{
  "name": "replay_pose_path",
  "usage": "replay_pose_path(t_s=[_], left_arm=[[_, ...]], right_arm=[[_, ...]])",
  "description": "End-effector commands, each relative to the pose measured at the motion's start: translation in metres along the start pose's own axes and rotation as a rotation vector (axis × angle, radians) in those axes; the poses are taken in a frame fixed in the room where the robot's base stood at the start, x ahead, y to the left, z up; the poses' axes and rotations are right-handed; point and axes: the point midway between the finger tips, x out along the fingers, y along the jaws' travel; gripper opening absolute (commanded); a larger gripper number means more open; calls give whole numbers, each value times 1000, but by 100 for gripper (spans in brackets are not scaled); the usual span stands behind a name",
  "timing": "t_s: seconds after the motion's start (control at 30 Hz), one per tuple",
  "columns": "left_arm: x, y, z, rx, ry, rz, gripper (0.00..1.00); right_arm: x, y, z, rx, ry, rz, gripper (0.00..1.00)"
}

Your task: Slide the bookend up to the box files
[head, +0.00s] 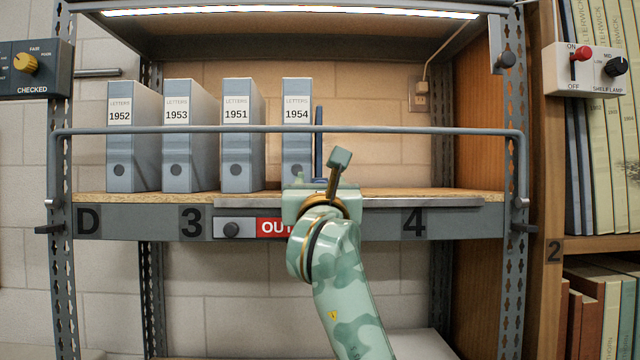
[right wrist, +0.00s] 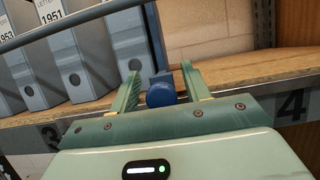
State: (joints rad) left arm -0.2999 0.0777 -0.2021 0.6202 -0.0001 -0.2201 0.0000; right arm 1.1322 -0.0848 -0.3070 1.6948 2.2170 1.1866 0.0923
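The dark blue bookend (head: 318,143) stands upright on the shelf, just right of the 1954 box file (head: 297,140). Its lower part is hidden behind my right gripper (head: 324,172) in the head view. In the right wrist view, the bookend's blue knob (right wrist: 160,94) lies between the two green fingers of my right gripper (right wrist: 160,76), with a small gap on each side. The fingers are open. The other grey-blue box files, 1952 (head: 120,145), 1953 (head: 178,145) and 1951 (head: 237,145), stand in a spaced row to the left. My left gripper is not in view.
A grey rail (head: 420,130) runs across the front above the shelf board (head: 450,194). A red-and-grey OUT slider (head: 262,228) sits on the shelf edge. The board right of the bookend is clear. Switch boxes (head: 600,68) and (head: 35,68) flank the shelf.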

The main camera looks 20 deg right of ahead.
Motion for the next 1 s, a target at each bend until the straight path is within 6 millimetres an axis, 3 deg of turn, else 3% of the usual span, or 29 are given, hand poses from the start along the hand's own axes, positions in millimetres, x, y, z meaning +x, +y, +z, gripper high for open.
replay_pose_path(t_s=[0.2,0.33,0.8,1.0], left_arm=[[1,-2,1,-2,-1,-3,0],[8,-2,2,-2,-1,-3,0],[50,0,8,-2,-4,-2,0],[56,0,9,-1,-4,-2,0]], right_arm=[[-1,0,0,0,0,0,47],[-14,0,-2,1,-1,0,47],[-132,1,-4,4,-1,3,47],[-158,1,-2,0,0,2,47]])
